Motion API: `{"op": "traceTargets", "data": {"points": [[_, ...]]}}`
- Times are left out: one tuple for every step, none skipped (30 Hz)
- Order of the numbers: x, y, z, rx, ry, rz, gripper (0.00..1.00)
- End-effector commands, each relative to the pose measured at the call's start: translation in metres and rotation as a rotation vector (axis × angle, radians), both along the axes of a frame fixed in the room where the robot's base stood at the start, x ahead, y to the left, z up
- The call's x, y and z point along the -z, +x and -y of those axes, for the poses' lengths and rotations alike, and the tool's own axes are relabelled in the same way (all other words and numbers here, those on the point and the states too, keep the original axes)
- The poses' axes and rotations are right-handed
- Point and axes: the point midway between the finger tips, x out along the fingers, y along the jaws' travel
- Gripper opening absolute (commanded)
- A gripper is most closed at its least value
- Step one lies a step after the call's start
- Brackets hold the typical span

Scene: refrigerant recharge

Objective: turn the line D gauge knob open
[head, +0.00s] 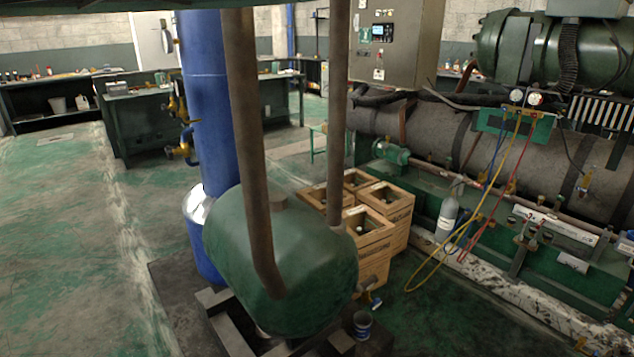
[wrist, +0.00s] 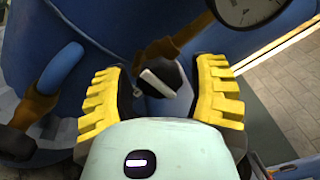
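In the wrist view, my gripper (wrist: 160,70) is open, with a yellow ridged finger pad on each side. A dark knob with a pale grey bar handle (wrist: 158,82) shows between the two fingers. A small gap shows on its left side; on the right I cannot tell whether the pad touches it. A round gauge with a white dial (wrist: 245,8) is cut off at the top right. No line label is readable, so I cannot tell which line the knob belongs to. My gripper does not show in the head view.
Blue pipework (wrist: 65,65) with brassy fittings lies behind the fingers. In the head view, a blue column (head: 208,100) with brass valves stands behind a green tank (head: 285,260). Wooden crates (head: 385,200), a grey cylinder (head: 447,215) and a gauge manifold (head: 515,122) with coloured hoses are right.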

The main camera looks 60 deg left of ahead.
Motion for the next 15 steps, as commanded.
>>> {"op": "traceTargets", "data": {"points": [[-0.0001, -0.0003, 0.0001, 0.0, 0.0, 0.0, 0.52], [0.0, -0.0002, 0.0001, 0.0, 0.0, 0.0, 0.48], [0.0, -0.0002, 0.0001, 0.0, 0.0, 0.0, 0.44], [0.0, -0.0001, 0.0, 0.0, 0.0, 0.0, 0.41], [-0.0001, -0.0001, 0.0, 0.0, 0.0, 0.0, 0.38], [-0.0001, -0.0001, 0.0, 0.0, 0.0, 0.0, 0.34], [-0.0001, -0.0001, 0.0, 0.0, 0.0, 0.0, 0.31], [-0.0001, 0.0, 0.0, 0.0, 0.0, 0.0, 0.28], [-0.0001, 0.0, -0.0001, 0.0, 0.0, 0.0, 0.24], [-0.0001, 0.0, -0.0001, 0.0, 0.0, 0.0, 0.21], [-0.0001, 0.0, 0.0, 0.0, 0.0, 0.0, 0.17], [-0.0001, 0.0, -0.0001, 0.0, 0.0, 0.0, 0.13], [-0.0001, 0.0001, -0.0001, 0.0, 0.0, 0.0, 0.1], [-0.0001, 0.0001, -0.0001, 0.0, 0.0, 0.0, 0.07], [-0.0001, 0.0001, -0.0001, 0.0, 0.0, 0.0, 0.04]]}}
